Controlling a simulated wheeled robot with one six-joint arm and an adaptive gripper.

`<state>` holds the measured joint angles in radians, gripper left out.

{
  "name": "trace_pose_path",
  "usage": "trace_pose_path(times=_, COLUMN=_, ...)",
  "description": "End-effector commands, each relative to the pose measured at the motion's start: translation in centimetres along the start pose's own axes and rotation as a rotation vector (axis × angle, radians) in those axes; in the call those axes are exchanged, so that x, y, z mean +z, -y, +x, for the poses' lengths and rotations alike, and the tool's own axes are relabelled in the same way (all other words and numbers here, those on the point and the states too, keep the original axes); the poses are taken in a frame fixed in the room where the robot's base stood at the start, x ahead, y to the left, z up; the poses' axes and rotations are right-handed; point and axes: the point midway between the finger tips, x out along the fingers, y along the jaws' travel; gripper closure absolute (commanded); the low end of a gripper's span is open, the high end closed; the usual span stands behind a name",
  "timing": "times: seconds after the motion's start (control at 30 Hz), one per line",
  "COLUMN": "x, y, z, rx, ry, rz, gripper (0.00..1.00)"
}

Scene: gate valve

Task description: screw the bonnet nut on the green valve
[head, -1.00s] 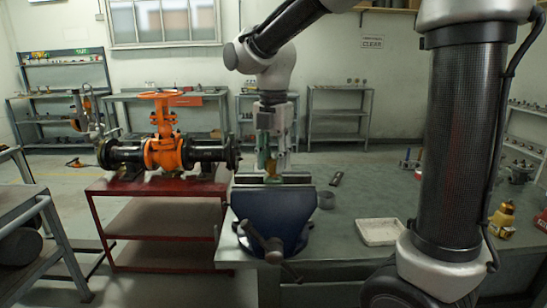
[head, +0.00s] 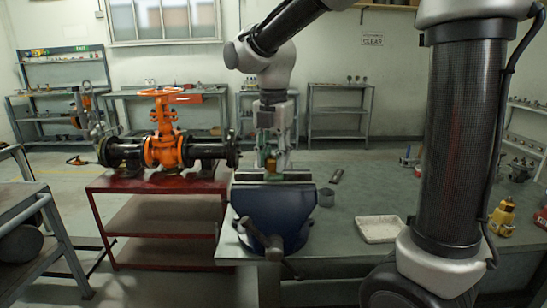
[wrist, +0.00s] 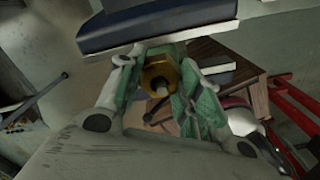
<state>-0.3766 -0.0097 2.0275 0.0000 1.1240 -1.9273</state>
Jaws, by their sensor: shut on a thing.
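The brass bonnet nut (wrist: 160,76) is between the green-padded fingers of my gripper (wrist: 160,84) in the wrist view, with a dark stem end showing at its middle. My gripper is shut on the nut. A small patch of the green valve (wrist: 168,49) shows behind the nut, towards the blue vise (wrist: 150,27). In the head view my gripper (head: 271,160) points down over the jaws of the vise (head: 272,215). There the nut and valve are small and mostly hidden by the fingers, so I cannot tell how far the nut sits on the valve.
The vise stands at the front edge of the grey bench (head: 345,210). A white tray (head: 379,229), a small dark cup (head: 326,197) and a yellow fitting (head: 503,217) lie to its right. A large orange valve (head: 163,148) stands on a red cart (head: 160,185) at left.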

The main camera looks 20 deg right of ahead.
Motion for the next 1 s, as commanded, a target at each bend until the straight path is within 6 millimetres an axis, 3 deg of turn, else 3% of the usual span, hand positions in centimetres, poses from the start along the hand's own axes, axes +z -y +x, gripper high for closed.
trace_pose_path(times=0.8, x=-0.01, y=0.00, z=0.46, rx=0.000, ry=0.000, rz=0.000, gripper=1.00)
trace_pose_path(times=0.83, x=-0.01, y=0.00, z=0.45, rx=0.000, ry=0.000, rz=0.000, gripper=0.61)
trace_pose_path(times=0.93, x=-0.01, y=0.00, z=0.45, rx=0.000, ry=0.000, rz=0.000, gripper=0.43)
trace_pose_path(times=1.0, x=-0.01, y=0.00, z=0.46, rx=0.000, ry=0.000, rz=0.000, gripper=0.40)
